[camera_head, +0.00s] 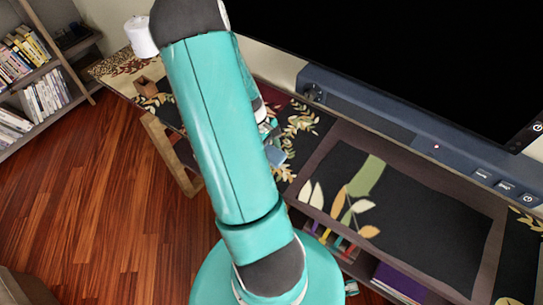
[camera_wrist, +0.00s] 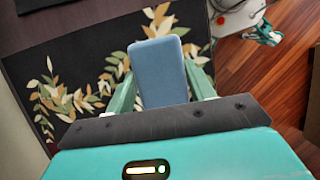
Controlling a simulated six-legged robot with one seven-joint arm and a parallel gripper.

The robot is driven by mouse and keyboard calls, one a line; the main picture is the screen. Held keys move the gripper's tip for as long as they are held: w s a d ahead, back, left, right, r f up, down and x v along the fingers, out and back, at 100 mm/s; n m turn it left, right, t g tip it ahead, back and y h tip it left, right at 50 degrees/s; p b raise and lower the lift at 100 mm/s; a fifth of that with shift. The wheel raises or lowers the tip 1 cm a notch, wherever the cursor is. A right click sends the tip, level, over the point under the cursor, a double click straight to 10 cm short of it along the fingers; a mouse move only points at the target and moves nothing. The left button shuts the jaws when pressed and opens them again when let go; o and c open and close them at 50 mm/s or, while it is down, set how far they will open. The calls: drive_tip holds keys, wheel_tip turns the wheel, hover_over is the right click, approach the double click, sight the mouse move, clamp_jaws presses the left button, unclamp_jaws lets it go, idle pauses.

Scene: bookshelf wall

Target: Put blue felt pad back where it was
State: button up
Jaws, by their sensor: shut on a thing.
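The blue felt pad (camera_wrist: 160,72) stands up between the two teal fingers of my gripper (camera_wrist: 162,84) in the wrist view. My gripper is shut on it, with one finger against each side. Behind the pad is a dark surface with a printed leaf pattern (camera_wrist: 75,95). In the head view a small part of the pad (camera_head: 277,157) shows just right of my arm, over the leaf-patterned top. My arm hides most of my gripper there. I cannot tell whether the pad touches the surface.
A white cylinder (camera_head: 140,37) and a small brown block (camera_head: 146,87) stand on the patterned top at left. A long blue-grey bar (camera_head: 400,135) lies below the large black screen (camera_head: 420,50). Bookshelves (camera_head: 40,75) stand far left. The wooden floor (camera_head: 100,190) is open.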

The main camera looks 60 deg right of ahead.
sight(271, 157)
drive_tip(key=shift+s+d+f, duration=0.1)
drive_tip(key=shift+d+f, duration=0.1)
drive_tip(key=shift+f, duration=1.55)
drive_tip(key=o, duration=1.1)
